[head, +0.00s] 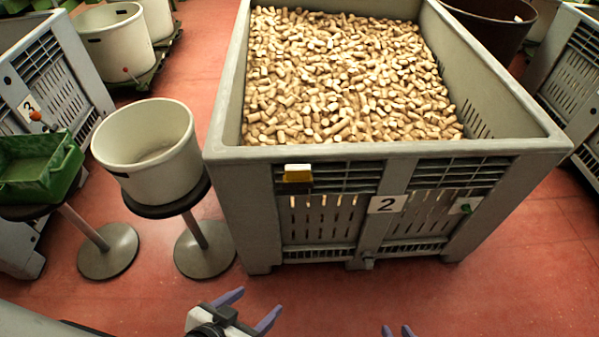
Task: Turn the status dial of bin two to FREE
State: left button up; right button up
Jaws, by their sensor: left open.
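Bin two is a large grey slatted crate (245,205) full of cork stoppers (340,75), with a white "2" plate (388,204) on its front. Right of the plate, a small white and green fitting (465,205) with a dark part looks like the status dial. Its lettering and setting are too small to read. My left gripper (248,309) is open and empty, low in front of the crate and well apart from it. My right gripper (397,331) shows only two fingertips at the bottom edge, below the crate front and away from the dial.
A yellow and white block (298,173) sits at the crate's upper front. On the left, a white tub (150,150) and a green tray (38,168) stand on round stools. Other grey crates flank both sides. The red floor (510,290) before the crate is clear.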

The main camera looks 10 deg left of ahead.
aim_at(465, 208)
jog(key=z, duration=0.35)
jog(key=k, duration=0.4)
jog(key=z, duration=1.5)
jog(key=i, duration=0.3)
jog(key=u, duration=0.85)
jog(key=i, duration=0.95)
jog(key=u, duration=0.85)
